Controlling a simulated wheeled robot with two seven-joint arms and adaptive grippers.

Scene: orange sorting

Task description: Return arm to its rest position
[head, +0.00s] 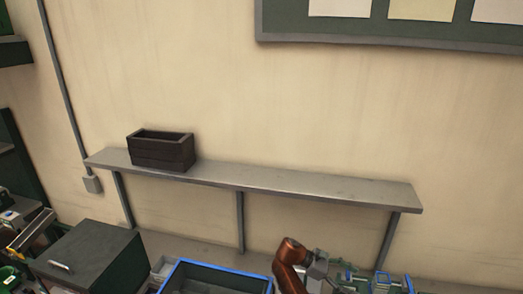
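Neither of my grippers can be made out in the head view. No oranges are in sight. A copper-brown jointed arm (290,264) with a grey end piece (318,265) rises from the bottom edge, right of centre. I cannot tell whether it is part of me, and no gripper fingers show on it.
A grey shelf (290,184) runs along the beige wall, carrying a dark open box (162,154). A blue-rimmed bin (219,268) is cut off below. A dark cabinet (88,252) stands lower left. Small green and blue equipment (372,279) sits lower right.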

